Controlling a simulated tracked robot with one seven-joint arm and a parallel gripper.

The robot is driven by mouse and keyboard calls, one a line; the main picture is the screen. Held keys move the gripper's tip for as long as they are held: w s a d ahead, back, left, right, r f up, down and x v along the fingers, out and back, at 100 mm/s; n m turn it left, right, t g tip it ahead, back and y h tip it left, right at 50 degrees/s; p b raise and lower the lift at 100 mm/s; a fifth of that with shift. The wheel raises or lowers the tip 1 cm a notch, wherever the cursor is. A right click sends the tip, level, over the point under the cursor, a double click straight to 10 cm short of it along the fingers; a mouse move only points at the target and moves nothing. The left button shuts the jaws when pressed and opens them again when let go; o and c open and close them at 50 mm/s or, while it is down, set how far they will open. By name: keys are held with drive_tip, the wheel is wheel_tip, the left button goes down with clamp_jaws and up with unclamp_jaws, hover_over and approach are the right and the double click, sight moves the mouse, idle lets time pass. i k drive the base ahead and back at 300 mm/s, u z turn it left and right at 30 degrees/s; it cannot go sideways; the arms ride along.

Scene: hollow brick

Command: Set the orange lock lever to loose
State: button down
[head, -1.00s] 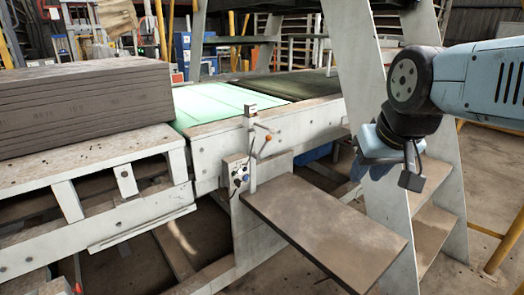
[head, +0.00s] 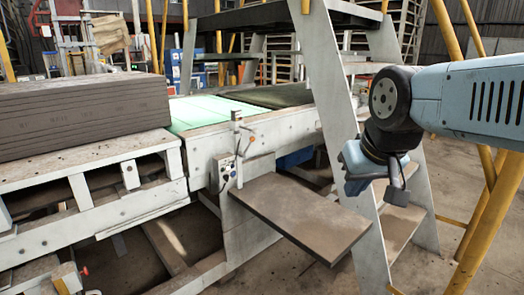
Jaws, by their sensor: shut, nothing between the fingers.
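A small lever with an orange knob (head: 252,139) sits on a thin upright post (head: 238,145) at the side of the conveyor frame. It is small here, so its exact setting is hard to read. Below it is a control box (head: 226,172) with small buttons or knobs. My gripper (head: 352,187) hangs to the right of the lever, in front of the slanted ladder leg, clearly apart from it. It is shut and empty; its fingers point downward and are partly hidden by the wrist.
A brown shelf board (head: 300,217) juts out below the lever, toward me. A stack of grey-brown bricks or boards (head: 85,112) lies on the frame at left. A white ladder leg (head: 328,95) stands between the lever and my arm. Yellow rails (head: 490,215) rise at right.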

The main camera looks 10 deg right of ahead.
sight(240, 154)
drive_tip(key=k, duration=0.7)
drive_tip(key=z, duration=0.25)
drive_tip(key=i, duration=2.05)
drive_tip(key=u, duration=0.65)
